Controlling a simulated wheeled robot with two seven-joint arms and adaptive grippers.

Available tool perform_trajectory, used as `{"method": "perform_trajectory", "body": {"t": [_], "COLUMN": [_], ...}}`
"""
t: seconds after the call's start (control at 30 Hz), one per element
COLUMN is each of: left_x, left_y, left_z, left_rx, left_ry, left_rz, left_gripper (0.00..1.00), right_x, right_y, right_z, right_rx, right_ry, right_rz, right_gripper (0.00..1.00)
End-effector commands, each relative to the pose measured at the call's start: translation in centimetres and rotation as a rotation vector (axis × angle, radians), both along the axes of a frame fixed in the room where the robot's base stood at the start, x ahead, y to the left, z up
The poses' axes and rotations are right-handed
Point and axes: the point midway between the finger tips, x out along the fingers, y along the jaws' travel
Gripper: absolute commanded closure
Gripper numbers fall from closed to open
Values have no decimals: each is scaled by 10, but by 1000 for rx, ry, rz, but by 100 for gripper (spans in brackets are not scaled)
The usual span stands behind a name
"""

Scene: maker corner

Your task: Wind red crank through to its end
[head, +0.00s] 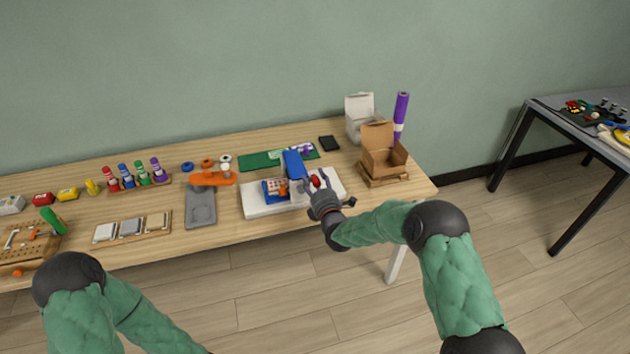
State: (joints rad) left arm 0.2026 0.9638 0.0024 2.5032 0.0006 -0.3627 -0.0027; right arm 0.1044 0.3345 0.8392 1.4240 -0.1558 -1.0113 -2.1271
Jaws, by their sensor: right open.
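The red crank (316,181) shows as a small red spot on the right side of a blue and grey device (293,165). The device stands on a white base (258,208) on the wooden table. My right gripper (311,188) is open, right at the crank, and hides part of it. At this size I cannot tell whether its fingers touch the crank. The crank's angle is also unclear. My left arm comes in at the lower left, but its gripper is out of the picture.
An open cardboard box (384,165), a white box (361,127) and a purple roll (401,117) stand right of the device. A grey tray (201,210) and an orange tool (212,179) lie left of it. A green mat (262,160) lies behind.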

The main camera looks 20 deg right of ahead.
Motion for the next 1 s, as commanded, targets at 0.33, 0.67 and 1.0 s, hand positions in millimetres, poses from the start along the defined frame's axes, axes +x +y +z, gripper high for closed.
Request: {"method": "perform_trajectory", "body": {"t": [0.33, 0.67, 1.0], "left_x": [0, 0, 0], "left_y": [0, 0, 0], "left_z": [0, 0, 0], "left_rx": [0, 0, 0], "left_ry": [0, 0, 0], "left_rz": [0, 0, 0], "left_gripper": [60, 60, 60], "right_x": [-53, -104, -116], "right_y": [-2, -4, -3], "right_z": [1, 2, 1], "right_rx": [0, -1, -1], "right_ry": [2, -1, -1], "right_rz": [-1, 0, 1], "right_gripper": [51, 51, 51]}}
